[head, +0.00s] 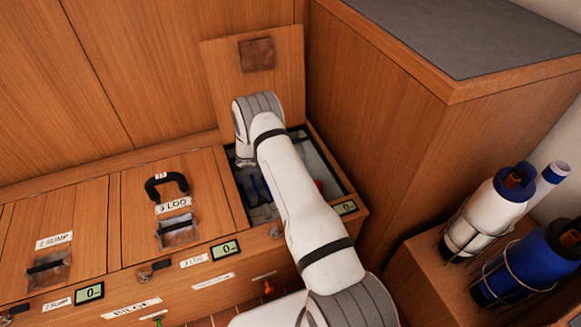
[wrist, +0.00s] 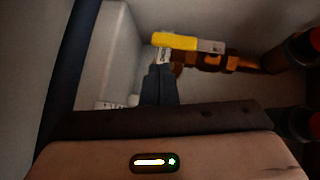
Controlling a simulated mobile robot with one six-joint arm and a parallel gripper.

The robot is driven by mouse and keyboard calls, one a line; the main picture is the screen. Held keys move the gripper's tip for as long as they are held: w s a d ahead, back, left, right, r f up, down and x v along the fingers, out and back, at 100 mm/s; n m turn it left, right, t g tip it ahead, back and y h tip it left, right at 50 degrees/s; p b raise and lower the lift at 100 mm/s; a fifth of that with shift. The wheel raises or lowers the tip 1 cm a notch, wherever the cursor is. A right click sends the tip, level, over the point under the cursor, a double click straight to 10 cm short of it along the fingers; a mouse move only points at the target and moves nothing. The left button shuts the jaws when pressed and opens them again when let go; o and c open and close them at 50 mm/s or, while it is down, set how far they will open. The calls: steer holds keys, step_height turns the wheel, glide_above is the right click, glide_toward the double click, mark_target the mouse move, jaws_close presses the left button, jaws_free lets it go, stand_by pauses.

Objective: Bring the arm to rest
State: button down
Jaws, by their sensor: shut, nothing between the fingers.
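My arm (head: 300,205) reaches from the bottom of the head view over an open compartment (head: 333,172) at the right end of the wooden bench. Its wrist is bent down at the opening, and the gripper's tips cannot be made out there. In the wrist view my gripper (wrist: 160,72) has its dark fingers together, with nothing held between them. Just beyond the tips are a yellow block (wrist: 175,41) and an orange-brown part (wrist: 215,61). I cannot tell whether the fingers touch them.
A raised wooden lid (head: 285,85) stands behind the compartment, and a tall cabinet (head: 385,130) is close on its right. Closed lids lie left, one with a black handle (head: 166,181). White (head: 484,222) and blue (head: 525,262) bottles stand at right.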

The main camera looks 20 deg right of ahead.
steer(key=s+a+r+m+y+p, duration=0.1)
steer(key=s+a+r+m+p, duration=0.3)
steer(key=r, duration=1.1)
steer(key=s+d+r+m+g+y+p, duration=0.1)
steer(key=s+r+m+p, duration=0.15)
steer(key=r+p, duration=0.75)
steer(key=s+a+r+m+y+p, duration=0.1)
steer(key=s+a+r+m, duration=0.2)
steer(key=r, duration=1.6)
steer(key=s+a+r+m+y+p, duration=0.3)
steer(key=s+r+m+p, duration=0.2)
steer(key=s+r, duration=0.9)
steer(key=s+a+r+m+t+y+p, duration=0.1)
steer(key=s+a+r+m+y+p, duration=0.1)
steer(key=s+r+m+p, duration=0.4)
steer(key=s+a+r+p, duration=0.1)
steer(key=s+r+p, duration=0.4)
steer(key=s+r, duration=0.4)
steer(key=shift+r+t+y, duration=0.3)
steer(key=shift+r+y, duration=0.1)
steer(key=shift+r, duration=0.4)
steer(key=shift+a, duration=0.1)
